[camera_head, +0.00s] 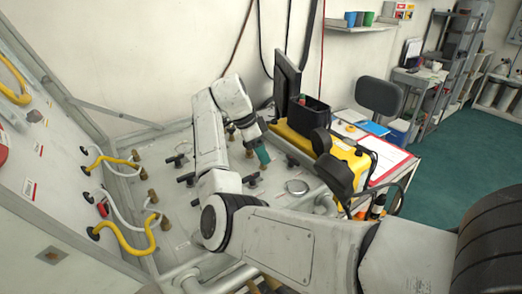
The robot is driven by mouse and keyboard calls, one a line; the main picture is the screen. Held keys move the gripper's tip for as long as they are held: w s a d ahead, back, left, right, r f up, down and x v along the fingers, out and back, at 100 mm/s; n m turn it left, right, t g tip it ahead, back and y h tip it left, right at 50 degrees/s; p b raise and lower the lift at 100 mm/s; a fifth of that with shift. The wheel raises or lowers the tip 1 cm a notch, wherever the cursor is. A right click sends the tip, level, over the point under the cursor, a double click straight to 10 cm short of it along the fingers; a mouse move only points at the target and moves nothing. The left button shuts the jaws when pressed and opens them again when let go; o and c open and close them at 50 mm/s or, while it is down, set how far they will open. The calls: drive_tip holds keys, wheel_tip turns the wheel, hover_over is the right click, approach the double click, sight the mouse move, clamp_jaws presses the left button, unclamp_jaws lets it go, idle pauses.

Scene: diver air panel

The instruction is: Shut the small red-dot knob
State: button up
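My arm reaches over the light panel (150,172), and its wrist bends down to the right. At its end, my gripper (262,156) shows as a small teal-green part low over the panel. Its fingers are too small to tell whether they are open or shut, or whether they touch anything. Several black T-shaped knobs stand on the panel, one left of my arm (177,160), one just below it (186,180) and one below my gripper (252,180). I cannot make out a red dot on any of them. My arm hides part of the panel.
Yellow and white hoses (130,243) loop along the upright panel at left. A yellow case (345,160) with black parts, a black bin (308,115) and a red-edged clipboard (385,155) lie right of my gripper. Brass fittings (152,196) stick up nearby.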

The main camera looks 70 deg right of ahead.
drive_tip(key=shift+r, duration=0.1)
drive_tip(key=v, duration=1)
drive_tip(key=shift+r+b, duration=0.3)
drive_tip(key=shift+b, duration=0.05)
